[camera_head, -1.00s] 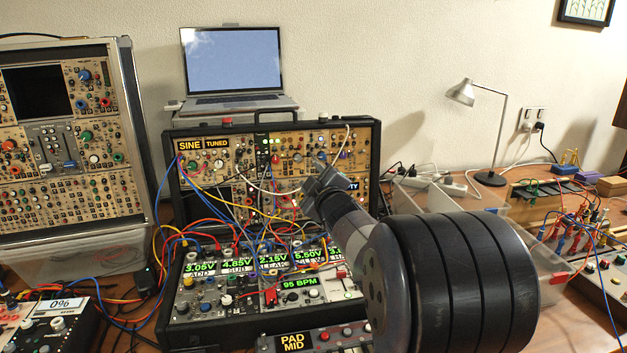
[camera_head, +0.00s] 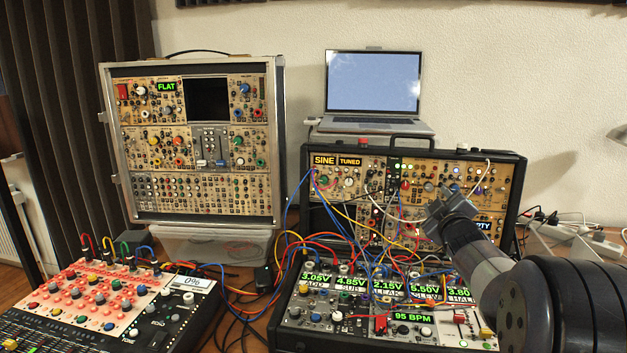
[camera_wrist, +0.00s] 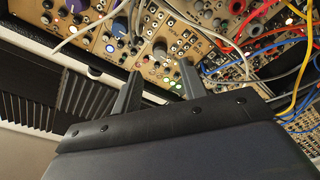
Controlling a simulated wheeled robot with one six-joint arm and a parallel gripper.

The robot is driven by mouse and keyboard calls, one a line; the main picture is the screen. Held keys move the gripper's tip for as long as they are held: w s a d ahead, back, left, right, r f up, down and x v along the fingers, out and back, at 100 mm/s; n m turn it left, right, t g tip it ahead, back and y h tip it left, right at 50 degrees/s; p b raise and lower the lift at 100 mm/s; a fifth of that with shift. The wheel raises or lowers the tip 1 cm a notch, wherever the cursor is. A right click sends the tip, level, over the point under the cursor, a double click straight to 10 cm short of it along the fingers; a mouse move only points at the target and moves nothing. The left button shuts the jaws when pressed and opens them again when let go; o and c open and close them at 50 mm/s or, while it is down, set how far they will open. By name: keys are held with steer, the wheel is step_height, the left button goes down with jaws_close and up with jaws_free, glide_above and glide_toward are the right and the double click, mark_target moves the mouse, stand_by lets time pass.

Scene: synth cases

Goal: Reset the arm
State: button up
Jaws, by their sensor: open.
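My gripper (camera_head: 449,207) is at the end of my arm, in front of the upper panel of the black modular synth case (camera_head: 290,310). In the wrist view its two grey fingers (camera_wrist: 160,88) stand apart with nothing between them. They point at a tan panel (camera_wrist: 165,40) of knobs and jacks. I cannot tell how far the fingertips are from the panel. My arm hides part of the case's right side. The case's lower row shows green readouts such as 3.05V, 4.85V and 95 BPM.
Patch cables (camera_head: 350,235) in several colours loop over the case. A laptop (camera_head: 373,82) stands open behind it. A taller silver-framed synth case (camera_head: 190,140) stands at the left, with a red-topped mixer (camera_head: 110,295) in front. Power plugs and white leads (camera_head: 580,240) lie at the right.

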mark_target(430, 189)
steer(key=w, duration=0.6)
steer(key=shift+d+p, duration=0.25)
steer(key=shift+p, duration=0.05)
